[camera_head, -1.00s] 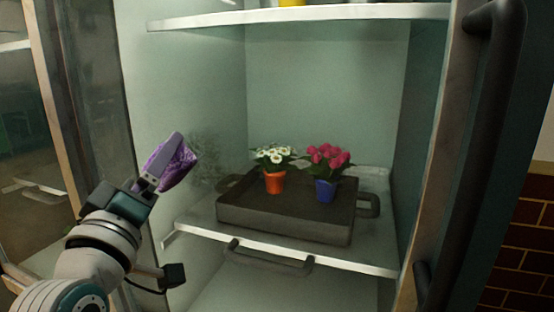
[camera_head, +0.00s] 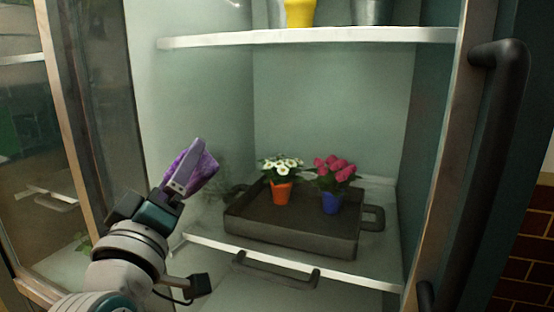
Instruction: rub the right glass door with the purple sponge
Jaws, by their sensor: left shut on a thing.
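The purple sponge (camera_head: 204,171) is held in my left gripper (camera_head: 188,166), which is shut on it. The gripper comes in from the lower left and points up and to the right. The sponge is in front of the cabinet's left inner side, and I cannot tell whether it touches anything. My right gripper is not in view.
The upper shelf (camera_head: 320,37) carries a yellow pot (camera_head: 300,12) and a grey one (camera_head: 370,12). Another glass pane (camera_head: 55,150) is at left.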

